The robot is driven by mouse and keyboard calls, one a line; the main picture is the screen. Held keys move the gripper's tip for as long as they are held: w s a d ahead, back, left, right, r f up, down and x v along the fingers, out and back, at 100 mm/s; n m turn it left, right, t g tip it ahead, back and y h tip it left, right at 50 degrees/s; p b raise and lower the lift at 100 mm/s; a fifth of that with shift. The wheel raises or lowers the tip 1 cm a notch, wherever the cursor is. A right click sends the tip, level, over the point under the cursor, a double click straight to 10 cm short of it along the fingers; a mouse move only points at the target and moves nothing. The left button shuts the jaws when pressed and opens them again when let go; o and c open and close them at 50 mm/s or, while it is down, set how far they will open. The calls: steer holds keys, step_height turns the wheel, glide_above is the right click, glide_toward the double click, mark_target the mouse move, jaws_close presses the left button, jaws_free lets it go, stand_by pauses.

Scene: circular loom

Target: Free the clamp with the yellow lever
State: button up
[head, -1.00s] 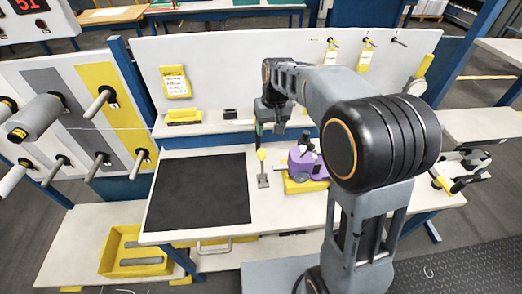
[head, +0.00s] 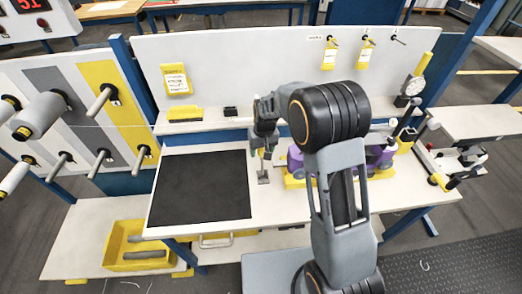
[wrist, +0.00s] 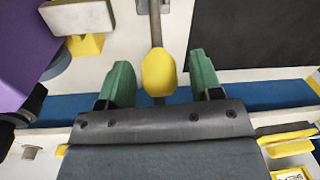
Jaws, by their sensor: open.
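The yellow lever tip (wrist: 159,70) sits between the two green fingers of my gripper (wrist: 162,80) in the wrist view. Gaps show on both sides, and the fingers look apart from it. The lever's grey rod runs up to the clamp's metal base (wrist: 153,6) at the top edge. In the head view the small grey clamp (head: 263,177) stands on the white bench just right of the black mat. My gripper (head: 262,148) is above it, pointing down, and largely hides the lever.
The black mat (head: 200,187) lies left of the clamp. A purple device (head: 296,160) on a yellow base stands close on the right, partly behind my arm; its purple side (wrist: 22,50) fills the wrist view's upper left. A white back panel (head: 230,65) rises behind the bench.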

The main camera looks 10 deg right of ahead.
steer(key=shift+f, duration=0.55)
jaws_close()
